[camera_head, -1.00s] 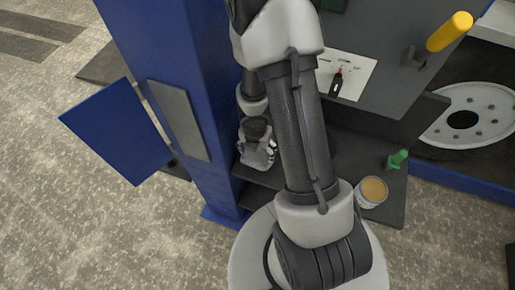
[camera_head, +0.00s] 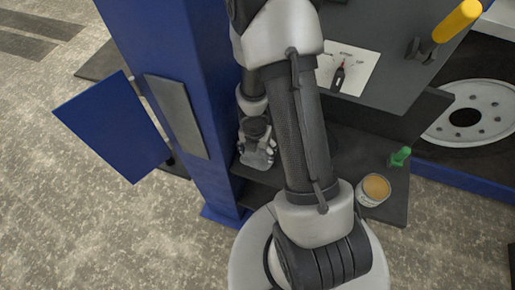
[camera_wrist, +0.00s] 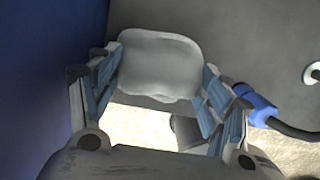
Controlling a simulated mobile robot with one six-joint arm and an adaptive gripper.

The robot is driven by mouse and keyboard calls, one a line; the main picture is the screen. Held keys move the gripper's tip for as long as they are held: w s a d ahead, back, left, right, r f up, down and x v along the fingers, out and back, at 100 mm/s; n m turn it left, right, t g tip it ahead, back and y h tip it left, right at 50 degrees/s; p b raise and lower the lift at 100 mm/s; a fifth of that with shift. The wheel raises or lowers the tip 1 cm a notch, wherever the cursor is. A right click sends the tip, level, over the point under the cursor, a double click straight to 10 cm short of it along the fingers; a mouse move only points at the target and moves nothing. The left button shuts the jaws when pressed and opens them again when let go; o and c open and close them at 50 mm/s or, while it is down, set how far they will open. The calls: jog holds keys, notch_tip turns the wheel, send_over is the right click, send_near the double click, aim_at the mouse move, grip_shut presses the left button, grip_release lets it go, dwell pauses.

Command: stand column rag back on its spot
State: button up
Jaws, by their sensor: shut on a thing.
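The rag (camera_wrist: 160,68) is a pale grey, soft-edged piece. In the wrist view it sits between the two blue-padded fingers of my gripper (camera_wrist: 161,80), which is shut on it. In the head view my gripper (camera_head: 257,155) is low beside the blue column (camera_head: 190,70), just right of its face and above a dark shelf. The rag cannot be made out clearly there. The rag's spot is not identifiable; my arm hides part of the area.
A blue panel (camera_head: 115,130) juts out left of the column. A tin (camera_head: 374,189) and a green object (camera_head: 399,156) stand on the dark shelf (camera_head: 350,150) to the right. A yellow-handled tool (camera_head: 456,20) is above. In the wrist view, a blue connector with cable (camera_wrist: 258,103) lies right.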

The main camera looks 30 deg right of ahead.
jog(key=o, duration=1.6)
jog(key=shift+o, duration=0.2)
jog(key=shift+s+a+r+p, duration=0.1)
jog(key=shift+a+r+p, duration=0.05)
jog(key=shift+r+p, duration=1.1)
jog(key=shift+s+a+r+p, duration=0.15)
jog(key=shift+r+p, duration=0.95)
jog(key=shift+r, duration=0.3)
jog(key=shift+s+a+r+p, duration=0.1)
jog(key=shift+a+r+p, duration=0.05)
jog(key=shift+r+p, duration=1.1)
